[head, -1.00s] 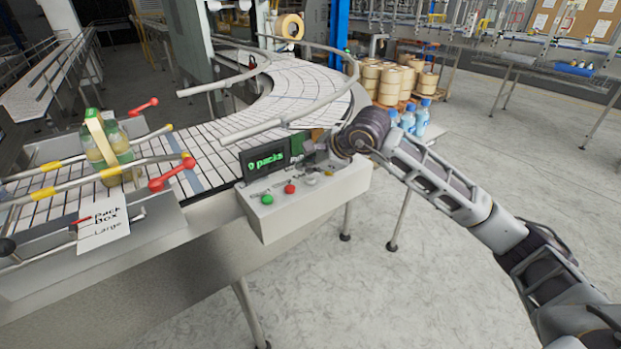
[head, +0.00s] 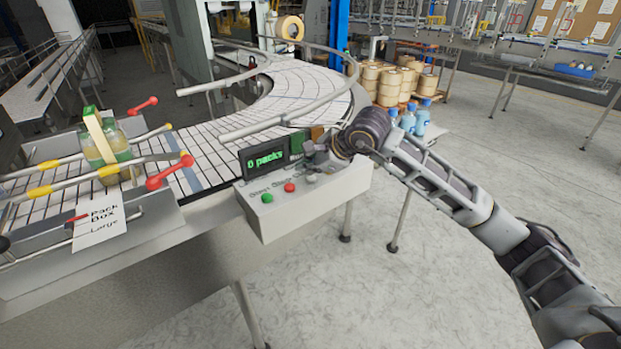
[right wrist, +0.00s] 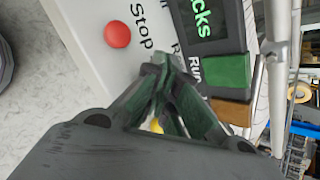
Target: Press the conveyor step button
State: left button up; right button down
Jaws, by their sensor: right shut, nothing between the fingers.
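The control box (head: 305,212) stands at the conveyor's near edge, with a green button (head: 267,198) and a red button (head: 290,188) on its top. The red button, labelled Stop, also shows in the right wrist view (right wrist: 117,34). My right gripper (head: 312,166) is shut and empty, low over the right part of the box, right of the red button. In the right wrist view its fingers (right wrist: 165,75) meet near the panel lettering, and a bit of yellow (right wrist: 157,125) shows between them. I cannot tell whether the fingertips touch the panel. My left gripper is out of view.
A display (head: 265,158) reading "0 packs" stands behind the buttons. The curved conveyor (head: 300,85) runs behind it, with guide rails. A pack of bottles (head: 105,150) stands on the belt at left. Blue bottles (head: 422,118) stand beyond my right wrist.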

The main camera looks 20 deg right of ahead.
aim_at(308, 178)
jog(key=shift+f+b, duration=0.55)
jog(key=shift+b, duration=0.1)
dwell(1.4)
jog(key=shift+r, duration=0.15)
dwell(0.3)
jog(key=shift+r+p, duration=0.35)
jog(key=shift+r, duration=0.5)
jog(key=shift+r+p, duration=1.15)
jog(key=shift+r, duration=1.35)
